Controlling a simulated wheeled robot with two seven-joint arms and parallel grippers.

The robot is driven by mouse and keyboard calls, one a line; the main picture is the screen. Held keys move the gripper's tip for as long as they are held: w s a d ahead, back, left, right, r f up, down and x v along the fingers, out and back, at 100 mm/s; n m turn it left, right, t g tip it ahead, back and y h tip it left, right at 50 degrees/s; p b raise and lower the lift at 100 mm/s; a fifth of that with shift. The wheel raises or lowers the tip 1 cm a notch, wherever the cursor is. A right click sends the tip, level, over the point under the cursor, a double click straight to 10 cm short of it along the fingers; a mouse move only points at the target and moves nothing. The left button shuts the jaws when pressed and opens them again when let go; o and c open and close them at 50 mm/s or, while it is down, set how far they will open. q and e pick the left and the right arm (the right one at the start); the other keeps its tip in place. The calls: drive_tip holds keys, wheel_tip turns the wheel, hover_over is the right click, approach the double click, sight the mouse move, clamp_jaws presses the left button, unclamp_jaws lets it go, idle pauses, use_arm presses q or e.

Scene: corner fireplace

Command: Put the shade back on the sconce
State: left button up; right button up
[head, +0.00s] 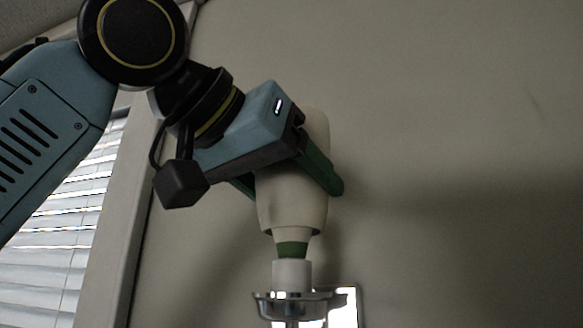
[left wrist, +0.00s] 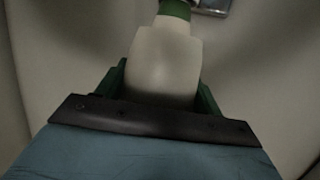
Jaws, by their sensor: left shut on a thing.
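The shade (head: 290,203) is a cream, bottle-like piece, with a narrower neck and a green band (head: 292,248) at its lower end. My left gripper (head: 292,180) is shut on the shade from its left side, green fingers on either side of it. The sconce (head: 295,304) below has a white socket (head: 292,274) on a chrome cup. The shade is upright over the socket, its green band at the socket's top; I cannot tell whether they touch. In the left wrist view the shade (left wrist: 165,62) sits between the green fingers. My right gripper is not in view.
A bright, mirror-like plate (head: 344,306) is behind the sconce on the plain wall (head: 450,130). A window with blinds (head: 45,270) and its frame (head: 118,210) are at the left. The wall area to the right is clear.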

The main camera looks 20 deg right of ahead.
sight(273, 225)
use_arm(q)
drive_tip(key=shift+s+f+b, duration=0.1)
drive_tip(key=shift+f+b, duration=0.4)
drive_tip(key=shift+f, duration=0.3)
drive_tip(key=shift+f+b, duration=0.65)
drive_tip(key=shift+f, duration=0.2)
drive_tip(key=shift+f+b, duration=0.4)
drive_tip(key=shift+f, duration=0.1)
drive_tip(key=shift+f+b, duration=0.45)
drive_tip(key=shift+f, duration=0.15)
drive_tip(key=o, duration=0.8)
drive_tip(key=shift+o, duration=0.2)
drive_tip(key=shift+a, duration=0.15)
